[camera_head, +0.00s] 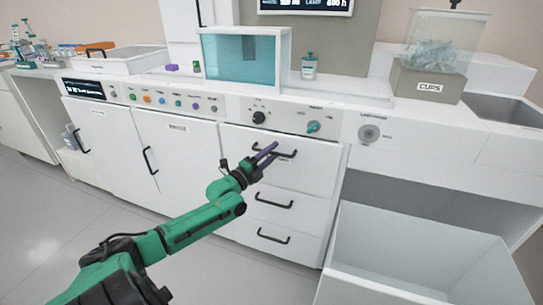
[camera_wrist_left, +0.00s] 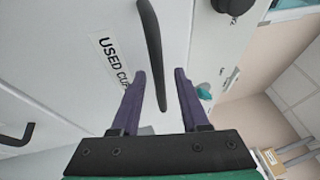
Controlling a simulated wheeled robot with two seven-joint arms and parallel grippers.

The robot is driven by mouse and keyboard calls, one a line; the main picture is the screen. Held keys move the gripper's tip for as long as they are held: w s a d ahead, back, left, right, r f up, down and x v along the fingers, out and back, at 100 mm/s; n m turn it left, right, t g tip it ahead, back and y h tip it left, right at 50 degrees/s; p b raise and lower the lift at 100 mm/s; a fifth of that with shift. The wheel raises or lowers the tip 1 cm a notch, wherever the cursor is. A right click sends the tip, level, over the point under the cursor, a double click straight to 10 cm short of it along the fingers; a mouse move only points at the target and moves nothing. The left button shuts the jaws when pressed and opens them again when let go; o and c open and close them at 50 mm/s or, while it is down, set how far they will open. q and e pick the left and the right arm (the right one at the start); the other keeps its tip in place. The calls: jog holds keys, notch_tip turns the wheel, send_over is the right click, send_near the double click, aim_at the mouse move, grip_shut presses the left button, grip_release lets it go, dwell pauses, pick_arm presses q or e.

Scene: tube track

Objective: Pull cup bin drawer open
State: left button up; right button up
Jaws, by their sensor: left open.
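The cup bin drawer (camera_head: 313,163) is the top drawer of a white three-drawer stack and looks closed. Its label in the left wrist view reads "USED CU" (camera_wrist_left: 112,62), the rest hidden by a finger. Its black bar handle (camera_head: 288,154) also shows in the left wrist view (camera_wrist_left: 151,40). My left gripper (camera_head: 270,151) is at this handle with its purple fingers open. In the left wrist view, the lower end of the handle lies between the spread fingertips (camera_wrist_left: 160,73). I cannot tell whether a finger touches it. My right gripper is not in view.
Two closed drawers with black handles (camera_head: 273,203) are below. Cabinet doors (camera_head: 175,150) stand to the left. A large open white bin (camera_head: 400,285) sits at the lower right. Knobs (camera_head: 259,117) line the panel above. A box labelled CUPS (camera_head: 428,87) stands on the counter.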

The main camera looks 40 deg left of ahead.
pick_arm(q)
grip_shut()
dwell(1.4)
